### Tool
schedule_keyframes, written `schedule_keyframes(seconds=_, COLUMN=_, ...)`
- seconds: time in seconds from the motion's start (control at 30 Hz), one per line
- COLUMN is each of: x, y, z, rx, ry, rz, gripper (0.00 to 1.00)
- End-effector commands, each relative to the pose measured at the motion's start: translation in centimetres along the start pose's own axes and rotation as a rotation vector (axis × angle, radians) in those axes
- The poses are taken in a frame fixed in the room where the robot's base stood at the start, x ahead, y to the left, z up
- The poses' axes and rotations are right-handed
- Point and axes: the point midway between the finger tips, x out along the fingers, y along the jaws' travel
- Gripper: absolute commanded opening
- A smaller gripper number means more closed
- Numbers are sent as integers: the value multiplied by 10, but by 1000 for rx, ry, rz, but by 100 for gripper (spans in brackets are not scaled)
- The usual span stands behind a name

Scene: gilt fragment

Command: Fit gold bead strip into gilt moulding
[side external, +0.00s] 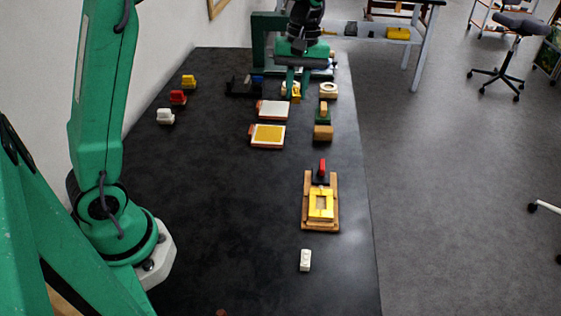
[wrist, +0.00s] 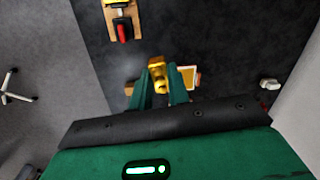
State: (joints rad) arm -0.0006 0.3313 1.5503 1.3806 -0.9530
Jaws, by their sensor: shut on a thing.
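My gripper (side external: 292,88) is at the far end of the dark table, fingers pointing down. In the wrist view my gripper (wrist: 161,88) is shut on the gold bead strip (wrist: 157,72), which shows between and beyond the green fingers. In the side view only a small part of the gold bead strip (side external: 296,95) shows by the fingers. The gilt moulding (side external: 320,204), a yellow frame with a rectangular opening, sits on a wooden base with a red-handled clamp nearer the table's front. The strip is well apart from it. The base with the red handle (wrist: 122,22) also shows in the wrist view, cut off at the top.
Two flat trays, one white (side external: 273,110) and one yellow (side external: 268,135), lie mid-table. Small blocks (side external: 323,132) and a round ring (side external: 329,90) stand on the right. Red (side external: 178,98), yellow and white pieces stand left. A white block (side external: 305,260) lies in front.

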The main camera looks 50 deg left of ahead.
Motion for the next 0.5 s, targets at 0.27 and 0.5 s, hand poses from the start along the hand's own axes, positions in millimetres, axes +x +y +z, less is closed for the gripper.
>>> schedule_keyframes(seconds=0.27, x=7, y=9, z=20, rx=97, ry=9, rz=2, gripper=0)
schedule_keyframes(seconds=0.5, x=24, y=27, z=70, rx=339, ry=31, rz=9, gripper=0)
